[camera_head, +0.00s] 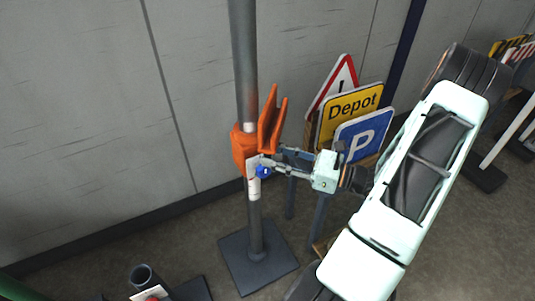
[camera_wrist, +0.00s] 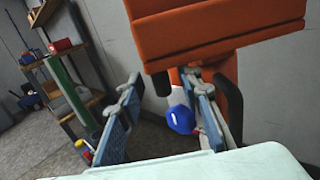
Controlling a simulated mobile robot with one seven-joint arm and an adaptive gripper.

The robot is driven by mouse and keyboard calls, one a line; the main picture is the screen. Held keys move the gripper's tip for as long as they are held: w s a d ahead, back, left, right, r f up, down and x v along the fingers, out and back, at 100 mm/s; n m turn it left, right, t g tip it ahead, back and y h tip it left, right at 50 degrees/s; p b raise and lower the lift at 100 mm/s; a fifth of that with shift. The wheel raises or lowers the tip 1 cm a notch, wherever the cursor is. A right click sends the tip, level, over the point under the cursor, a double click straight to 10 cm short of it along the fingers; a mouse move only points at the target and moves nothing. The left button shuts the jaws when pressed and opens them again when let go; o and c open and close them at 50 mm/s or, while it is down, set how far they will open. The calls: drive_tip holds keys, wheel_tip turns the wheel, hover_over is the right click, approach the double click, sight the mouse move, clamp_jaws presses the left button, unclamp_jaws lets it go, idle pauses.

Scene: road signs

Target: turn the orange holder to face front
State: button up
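The orange holder (camera_head: 242,150) is clamped around a grey upright pole (camera_head: 245,60). Its two upright plates rise on the right of the pole. A blue knob (camera_head: 264,171) sits low on it. My gripper (camera_head: 272,163) is close to the knob and lower right side of the holder. In the wrist view, the orange holder (camera_wrist: 215,25) fills the top. My gripper's fingers (camera_wrist: 162,82) are spread apart, with the blue knob (camera_wrist: 180,120) between them, nearer the right finger. Contact with the knob is not clear.
Several signs stand right of the pole: a red triangle (camera_head: 345,72), a yellow Depot sign (camera_head: 350,115) and a blue P sign (camera_head: 363,136). The pole's square base (camera_head: 240,262) is on the floor. A wall (camera_head: 70,100) is behind. A shelf (camera_wrist: 70,75) stands at far left.

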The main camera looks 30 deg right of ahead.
drive_tip(key=shift+x, duration=1.2)
clamp_jaws()
